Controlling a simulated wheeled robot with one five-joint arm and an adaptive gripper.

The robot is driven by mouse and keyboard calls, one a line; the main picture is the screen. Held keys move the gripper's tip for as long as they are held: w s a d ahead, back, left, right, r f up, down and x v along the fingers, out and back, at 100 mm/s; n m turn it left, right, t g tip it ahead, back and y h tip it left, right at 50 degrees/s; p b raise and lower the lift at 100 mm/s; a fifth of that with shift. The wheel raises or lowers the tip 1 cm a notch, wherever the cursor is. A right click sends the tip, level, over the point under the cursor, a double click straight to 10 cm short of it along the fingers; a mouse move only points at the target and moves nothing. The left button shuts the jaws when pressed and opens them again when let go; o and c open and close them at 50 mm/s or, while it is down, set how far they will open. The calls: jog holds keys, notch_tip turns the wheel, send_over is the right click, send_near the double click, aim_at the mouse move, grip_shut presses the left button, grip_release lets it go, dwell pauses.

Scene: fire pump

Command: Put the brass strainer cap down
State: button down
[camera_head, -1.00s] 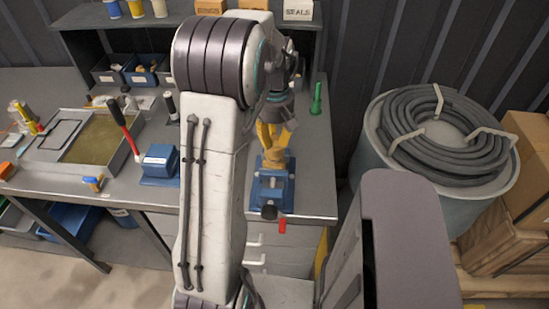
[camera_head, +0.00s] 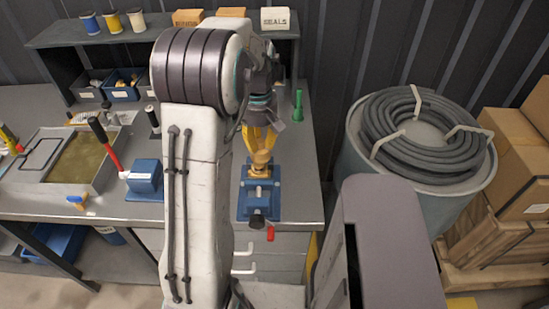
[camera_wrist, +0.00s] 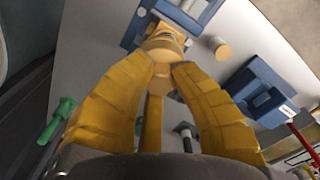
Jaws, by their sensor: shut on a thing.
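My gripper (camera_head: 262,142) points down over the bench, its yellow fingers closed on the brass strainer cap (camera_head: 261,162). The cap sits above a blue vise (camera_head: 258,198) near the bench's front right corner. In the wrist view, the gripper (camera_wrist: 166,66) has its fingertips at the rounded brass cap (camera_wrist: 163,46), with the blue vise (camera_wrist: 196,10) just beyond. I cannot tell whether the cap is touching the vise or held slightly above it. The fingers hide part of the cap.
A blue block (camera_head: 145,178) with a red-handled lever (camera_head: 108,143) stands left of my arm. A green bottle-like object (camera_head: 297,105) stands behind the vise. A small tan cylinder (camera_wrist: 217,48) lies beside it. A hose-topped drum (camera_head: 410,150) stands right of the bench (camera_head: 306,180).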

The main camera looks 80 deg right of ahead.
jog(key=s+d+f+n+b, duration=0.1)
jog(key=s+d+n+b, duration=0.1)
jog(key=s+d+n, duration=0.4)
jog(key=s+d+n+b, duration=0.3)
jog(key=s+n, duration=0.4)
jog(key=s, duration=0.3)
jog(key=w+d+f+p, duration=0.4)
jog(key=w+p, duration=0.1)
jog(key=w+d+f+p, duration=0.2)
jog(key=w, duration=0.1)
jog(key=shift+w+d+f, duration=0.2)
jog(key=shift+d+f, duration=0.05)
jog(key=shift+f, duration=0.05)
jog(key=shift+w+d+f+p, duration=0.1)
jog(key=shift+w+f+p, duration=0.1)
jog(key=shift+p, duration=0.1)
jog(key=shift+f+p, duration=0.15)
jog(key=shift+p, duration=0.5)
jog(key=shift+f+p, duration=0.55)
jog(key=shift+p, duration=0.35)
jog(key=shift+s+f, duration=0.1)
jog(key=shift+f, duration=1.25)
